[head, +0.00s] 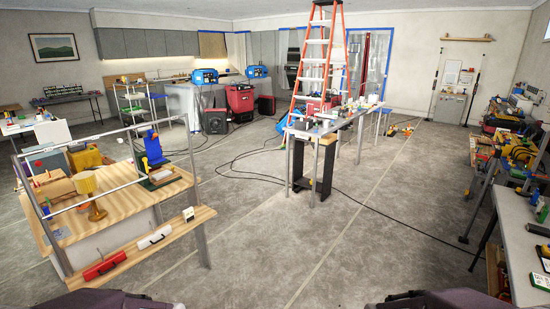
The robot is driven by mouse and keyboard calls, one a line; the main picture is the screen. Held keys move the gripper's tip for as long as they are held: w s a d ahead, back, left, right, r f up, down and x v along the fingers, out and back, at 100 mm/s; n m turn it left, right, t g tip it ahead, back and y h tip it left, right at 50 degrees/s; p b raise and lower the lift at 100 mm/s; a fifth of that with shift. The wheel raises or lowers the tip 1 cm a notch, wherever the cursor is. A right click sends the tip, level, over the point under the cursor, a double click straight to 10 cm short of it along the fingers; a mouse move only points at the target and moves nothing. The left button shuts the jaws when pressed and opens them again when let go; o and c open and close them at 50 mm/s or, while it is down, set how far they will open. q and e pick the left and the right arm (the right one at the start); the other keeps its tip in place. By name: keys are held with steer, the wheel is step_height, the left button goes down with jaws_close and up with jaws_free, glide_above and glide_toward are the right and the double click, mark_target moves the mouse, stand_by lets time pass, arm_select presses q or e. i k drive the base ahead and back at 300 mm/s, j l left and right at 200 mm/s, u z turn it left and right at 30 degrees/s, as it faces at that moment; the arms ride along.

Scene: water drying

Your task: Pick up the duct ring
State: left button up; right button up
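I cannot pick out a duct ring with certainty anywhere in the head view; at this distance the small items on the tables are too small to tell apart. Dark parts of my own arms show at the bottom left and bottom right edges. Neither gripper's fingers are in view.
A wooden workbench (112,219) with a metal frame stands at near left. A narrow table (345,124) full of small items stands mid-room before an orange stepladder (296,85). A cluttered grey table (522,262) lines the right. Cables (370,225) cross the floor. The central foreground floor is clear.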

mark_target(325, 124)
steer(key=i, duration=4.2)
steer(key=i+j+z, duration=0.15)
steer(key=i, duration=0.4)
steer(key=i+j+z, duration=0.15)
steer(key=i, duration=0.4)
steer(key=i+j+z, duration=0.15)
steer(key=i, duration=0.4)
steer(key=i+j+z, duration=0.2)
steer(key=i+j, duration=0.2)
steer(key=i, duration=0.15)
steer(key=i+j+z, duration=0.15)
steer(key=i+j, duration=0.2)
steer(key=i, duration=0.15)
